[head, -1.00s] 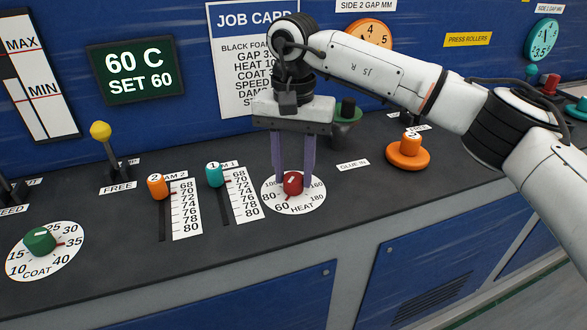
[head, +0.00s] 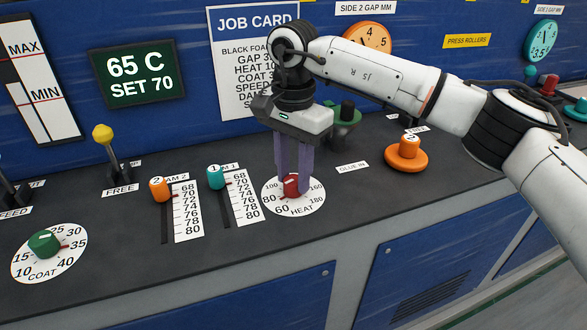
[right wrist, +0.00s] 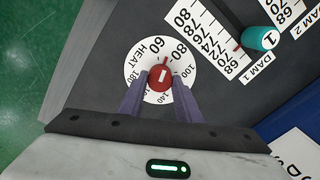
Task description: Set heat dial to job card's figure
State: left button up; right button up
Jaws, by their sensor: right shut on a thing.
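The red heat dial knob (head: 291,184) sits on a round white scale marked HEAT (head: 302,208) on the console. My right gripper (head: 292,183) points down and is shut on the knob, with a finger on each side. In the right wrist view the knob (right wrist: 160,76) stands between the two purple fingertips (right wrist: 161,88), its pointer toward the 60 to 80 part of the scale. The green display (head: 137,75) reads 65 C, SET 70. The job card (head: 238,50) is partly hidden by my arm; its HEAT line shows only "10" before being cut off. My left gripper is out of view.
A teal dam slider (head: 215,177) and an orange dam slider (head: 160,189) stand left of the dial. A green coat dial (head: 44,243) is at far left.

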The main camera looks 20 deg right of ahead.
aim_at(293, 179)
jog(key=m, duration=0.6)
jog(key=shift+p, duration=0.4)
jog(key=m, duration=0.6)
jog(key=shift+m, duration=0.3)
jog(key=o, duration=1.1)
jog(key=shift+c, duration=0.2)
notch_tip(293, 179, up, 10)
jog(key=shift+r, duration=0.2)
